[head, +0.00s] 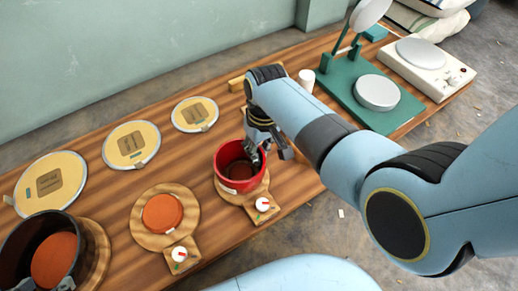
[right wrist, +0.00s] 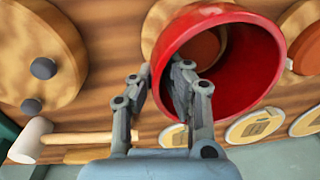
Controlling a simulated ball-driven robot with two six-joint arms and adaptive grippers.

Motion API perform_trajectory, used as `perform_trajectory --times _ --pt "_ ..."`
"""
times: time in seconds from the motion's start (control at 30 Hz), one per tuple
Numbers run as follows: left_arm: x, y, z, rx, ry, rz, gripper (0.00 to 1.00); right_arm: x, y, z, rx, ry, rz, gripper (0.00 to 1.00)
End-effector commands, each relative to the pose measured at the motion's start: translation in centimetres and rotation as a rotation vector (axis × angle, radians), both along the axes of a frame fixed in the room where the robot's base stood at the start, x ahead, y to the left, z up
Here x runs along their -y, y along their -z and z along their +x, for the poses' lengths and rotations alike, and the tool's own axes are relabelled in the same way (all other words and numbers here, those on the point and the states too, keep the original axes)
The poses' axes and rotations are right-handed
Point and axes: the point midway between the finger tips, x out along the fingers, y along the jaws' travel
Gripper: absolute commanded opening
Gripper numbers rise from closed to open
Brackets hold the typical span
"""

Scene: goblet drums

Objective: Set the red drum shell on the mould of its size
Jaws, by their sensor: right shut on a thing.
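The red drum shell (head: 223,160) is an open tube at the middle of the table, over the right-hand wooden mould board (head: 250,209). I cannot tell whether the shell touches the board. A middle mould (head: 162,213) with an orange disc stands empty.
A black shell (head: 20,250) stands around an orange disc at left. Drumheads (head: 130,145) lie behind. A mallet (right wrist: 30,140) and a round wooden piece with dark knobs (right wrist: 40,50) lie nearby. A green stand (head: 375,118) and white device (head: 425,65) are at far right.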

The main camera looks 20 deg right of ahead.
Motion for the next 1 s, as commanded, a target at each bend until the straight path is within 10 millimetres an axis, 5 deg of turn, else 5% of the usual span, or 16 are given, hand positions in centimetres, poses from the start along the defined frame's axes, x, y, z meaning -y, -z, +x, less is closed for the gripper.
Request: perform_trajectory --times 0.57,0.6,0.8,1.0 --pt "0.00 -0.26 0.08 0.003 0.000 0.000 0.40 0.00 0.43 0.02 0.000 0.000 0.000 0.00" --pt "0.00 -0.26 0.08 0.003 0.000 0.000 0.40 -0.01 0.43 0.02 0.000 0.000 0.000 0.14" --pt "0.00 -0.26 0.08 0.003 0.000 0.000 0.40 0.00 0.45 0.00 0.000 0.000 0.000 0.38" --pt "0.00 -0.26 0.08 0.003 0.000 0.000 0.40 0.00 0.47 -0.05 -0.001 0.000 0.000 0.38"
